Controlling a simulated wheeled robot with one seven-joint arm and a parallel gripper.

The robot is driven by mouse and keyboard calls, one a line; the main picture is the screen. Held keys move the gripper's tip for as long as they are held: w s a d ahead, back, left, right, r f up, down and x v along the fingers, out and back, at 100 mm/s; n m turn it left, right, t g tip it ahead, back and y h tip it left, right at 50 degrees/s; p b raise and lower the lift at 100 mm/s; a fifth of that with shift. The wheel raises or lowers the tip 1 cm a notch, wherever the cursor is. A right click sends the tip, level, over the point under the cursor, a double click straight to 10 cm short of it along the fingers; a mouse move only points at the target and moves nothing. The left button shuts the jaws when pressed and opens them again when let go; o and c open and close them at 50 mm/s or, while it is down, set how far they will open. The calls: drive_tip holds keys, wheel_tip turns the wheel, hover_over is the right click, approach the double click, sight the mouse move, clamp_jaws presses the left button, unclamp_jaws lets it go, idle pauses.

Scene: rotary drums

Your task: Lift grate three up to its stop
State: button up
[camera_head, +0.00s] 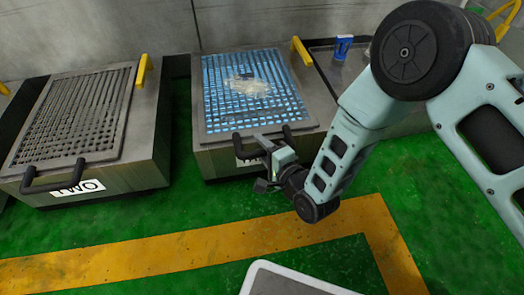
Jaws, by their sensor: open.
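The grate (215,115) right of the one marked TWO lies flat on its metal box, with blue showing through its mesh and a pale clump on top. My gripper (258,146) is open at the middle of this handle. I cannot tell whether the handle is between the fingers.
Grate two (75,110) lies flat on its box at the left, with a black front handle (50,178). Yellow levers (141,72) (301,50) stand at the boxes' back right corners. A tray with a blue object (343,47) is at the back right.

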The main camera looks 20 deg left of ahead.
clamp_jaws()
drive_tip(key=shift+r, duration=0.15)
